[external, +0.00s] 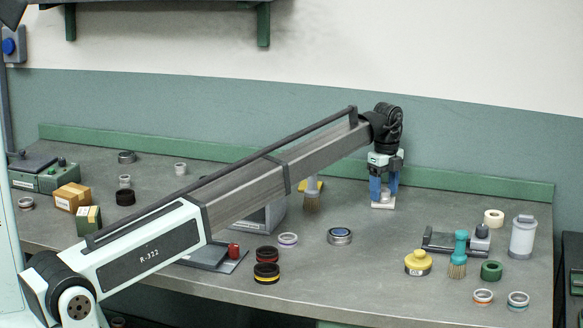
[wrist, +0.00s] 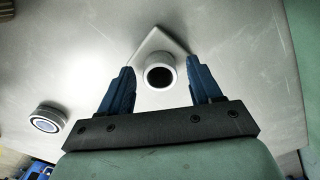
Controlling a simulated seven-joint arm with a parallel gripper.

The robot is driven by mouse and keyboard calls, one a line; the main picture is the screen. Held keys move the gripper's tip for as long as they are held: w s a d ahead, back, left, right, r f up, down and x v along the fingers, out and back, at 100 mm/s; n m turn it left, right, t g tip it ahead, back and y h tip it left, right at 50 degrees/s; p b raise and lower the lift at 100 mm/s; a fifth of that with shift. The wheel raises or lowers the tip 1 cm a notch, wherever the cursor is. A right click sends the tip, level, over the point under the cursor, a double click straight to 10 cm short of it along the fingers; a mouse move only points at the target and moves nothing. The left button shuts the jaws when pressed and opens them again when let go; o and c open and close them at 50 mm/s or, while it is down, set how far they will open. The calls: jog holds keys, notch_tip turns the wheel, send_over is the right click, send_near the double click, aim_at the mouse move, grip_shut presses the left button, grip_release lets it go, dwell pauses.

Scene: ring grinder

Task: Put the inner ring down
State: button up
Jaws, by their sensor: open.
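My gripper (external: 384,190) is at the back right of the bench, pointing down, with its two blue fingers apart. In the wrist view my gripper (wrist: 162,78) has a pale grey ring (wrist: 160,60) with a dark hole between its fingers, with a visible gap on each side. The ring stands on a light square plate (wrist: 157,38), seen corner-on. In the external view the plate (external: 383,206) shows below the fingertips, and the ring there is mostly hidden by the fingers.
A metal ring with a blue centre (external: 340,236) lies to the left and nearer. A brush (external: 312,196) stands left of my gripper. A dark vise-like fixture (external: 452,241), a yellow pot (external: 418,262) and a teal brush (external: 459,255) are to the right. Bare bench surrounds the plate.

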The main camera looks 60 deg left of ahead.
aim_at(386, 191)
notch_tip(386, 191, up, 12)
dwell(0.5)
jog(key=shift+o, duration=0.3)
dwell(4.5)
jog(key=o, duration=0.5)
jog(key=shift+c, duration=0.2)
jog(key=shift+o, duration=0.6)
jog(key=shift+d, duration=0.3)
jog(key=shift+o, duration=0.2)
jog(key=d, duration=0.1)
jog(key=d+r, duration=0.1)
jog(key=r, duration=0.1)
jog(key=shift+s+d+r, duration=0.2)
jog(key=shift+s+d, duration=0.05)
jog(key=shift+d, duration=0.15)
jog(key=s+d+r+n, duration=0.1)
jog(key=s+d, duration=0.3)
jog(key=s, duration=0.6)
jog(key=s+d+r+n, duration=0.15)
jog(key=s+d, duration=0.35)
jog(key=s, duration=0.5)
jog(key=f+n, duration=0.1)
jog(key=f, duration=0.2)
jog(key=f+n, duration=0.1)
jog(key=f, duration=0.3)
jog(key=f+n, duration=0.2)
jog(key=f, duration=0.2)
jog(key=shift+s, duration=0.35)
